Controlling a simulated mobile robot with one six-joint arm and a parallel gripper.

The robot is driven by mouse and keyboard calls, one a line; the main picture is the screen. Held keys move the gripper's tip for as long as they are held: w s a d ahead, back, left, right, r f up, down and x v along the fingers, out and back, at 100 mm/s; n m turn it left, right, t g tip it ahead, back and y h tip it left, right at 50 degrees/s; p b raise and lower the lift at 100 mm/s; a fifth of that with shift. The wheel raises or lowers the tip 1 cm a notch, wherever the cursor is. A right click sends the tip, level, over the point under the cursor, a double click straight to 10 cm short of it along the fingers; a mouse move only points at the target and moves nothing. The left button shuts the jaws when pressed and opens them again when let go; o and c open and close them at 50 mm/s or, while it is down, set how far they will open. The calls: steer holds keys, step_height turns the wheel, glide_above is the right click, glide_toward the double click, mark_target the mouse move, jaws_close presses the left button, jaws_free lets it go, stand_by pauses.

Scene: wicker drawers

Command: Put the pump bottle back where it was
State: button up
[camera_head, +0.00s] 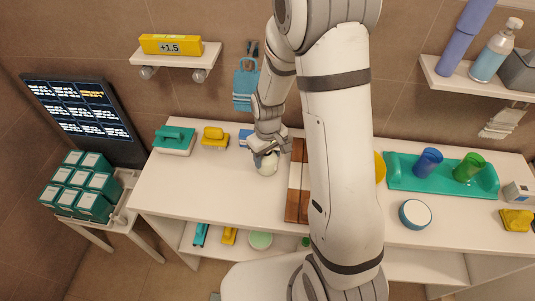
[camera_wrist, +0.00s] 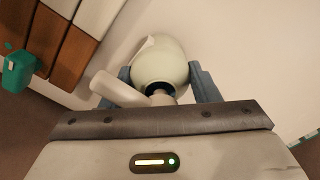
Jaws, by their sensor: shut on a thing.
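My gripper (camera_head: 266,151) is shut on a pale, rounded pump bottle (camera_head: 266,166) over the middle of the white counter. In the wrist view, the bottle's pale body (camera_wrist: 160,62) lies between the two blue-grey fingers of my gripper (camera_wrist: 163,76). A white nozzle sticks out to the left, near a dark neck. The head view is too small to tell whether the bottle's base touches the counter.
Brown-and-white drawers (camera_head: 294,182) stand just right of the bottle, partly behind my arm. A teal scrubber (camera_head: 175,140) and yellow item (camera_head: 215,137) sit left. A teal tray (camera_head: 405,180) with cups lies right. Bare counter (camera_head: 205,180) lies left of the bottle.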

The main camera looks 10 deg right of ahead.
steer(key=shift+s, duration=0.1)
steer(key=shift+f, duration=0.15)
steer(key=o, duration=1.3)
steer(key=shift+o, duration=0.2)
